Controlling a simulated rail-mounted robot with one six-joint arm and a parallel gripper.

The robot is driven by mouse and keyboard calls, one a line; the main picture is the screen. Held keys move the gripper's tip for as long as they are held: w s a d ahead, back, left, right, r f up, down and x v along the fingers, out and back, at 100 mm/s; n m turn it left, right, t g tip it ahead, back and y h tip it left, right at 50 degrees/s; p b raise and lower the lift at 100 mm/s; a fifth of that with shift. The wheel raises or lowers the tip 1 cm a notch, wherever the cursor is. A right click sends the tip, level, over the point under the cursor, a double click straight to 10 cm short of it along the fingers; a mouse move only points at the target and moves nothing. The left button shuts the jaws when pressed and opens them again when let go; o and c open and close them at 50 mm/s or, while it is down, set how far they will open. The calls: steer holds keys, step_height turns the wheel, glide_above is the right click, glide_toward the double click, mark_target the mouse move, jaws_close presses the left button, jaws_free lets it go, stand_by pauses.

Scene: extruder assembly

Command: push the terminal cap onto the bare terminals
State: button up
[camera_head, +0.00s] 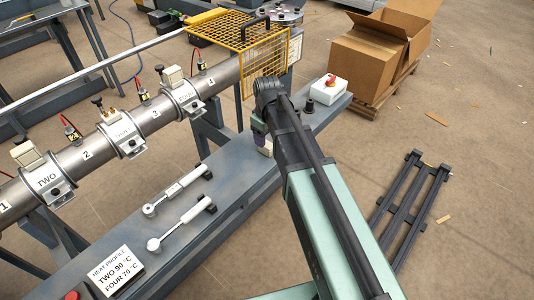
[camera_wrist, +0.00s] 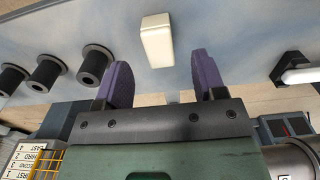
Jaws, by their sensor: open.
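The terminal cap (camera_wrist: 157,40) is a small cream block on the grey bench. In the wrist view it lies ahead of my gripper (camera_wrist: 160,66), between the lines of its two purple fingers and apart from them. My gripper is open and empty. In the head view my gripper (camera_head: 259,128) is over the bench, with the cap (camera_head: 265,149) just below it, partly hidden by my arm. The bare terminals (camera_head: 112,112) are small brass-coloured pins on top of the heater band THREE (camera_head: 123,133). Bands TWO (camera_head: 48,180) and FOUR (camera_head: 185,102) carry cream caps.
A yellow cage (camera_head: 262,55) covers the barrel's far end. Several black cylinders (camera_wrist: 48,71) are left of the cap. A white switch box (camera_head: 328,91) sits beyond.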

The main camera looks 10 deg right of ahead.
mark_target(268, 145)
step_height(268, 145, down, 5)
steer(key=b, duration=0.5)
steer(key=shift+d+f, duration=0.1)
steer(key=shift+f, duration=0.05)
steer(key=shift+r, duration=0.2)
steer(key=c, duration=1)
step_height(268, 145, up, 20)
steer(key=p, duration=2)
steer(key=shift+o, duration=1.2)
steer(key=shift+c, duration=1.3)
